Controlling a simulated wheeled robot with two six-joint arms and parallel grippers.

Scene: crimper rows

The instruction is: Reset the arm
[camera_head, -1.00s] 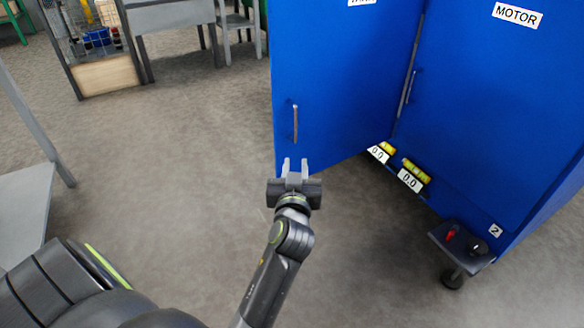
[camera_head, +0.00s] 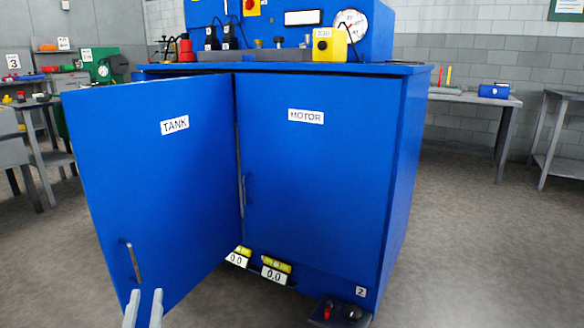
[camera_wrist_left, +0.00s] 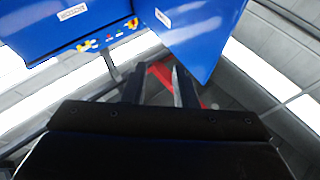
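My left gripper (camera_head: 143,309) shows at the bottom left of the head view, only its two light grey fingers in the picture. The fingers are apart with nothing between them, just below the handle (camera_head: 133,262) of the TANK door. They look clear of the handle, though the exact gap is hard to judge. In the left wrist view the two dark fingers (camera_wrist_left: 160,88) are also apart and empty, with floor behind them. The TANK door (camera_head: 165,190) stands swung open from the blue cabinet. The MOTOR door (camera_head: 310,180) looks closed. My right gripper is not in view.
Yellow-topped gauges marked 0.0 (camera_head: 275,270) sit low at the cabinet's base. A small shelf (camera_head: 335,318) with red and black knobs juts out at the lower right. A side table (camera_head: 470,97) stands at the right. The floor (camera_head: 480,250) at the right is clear.

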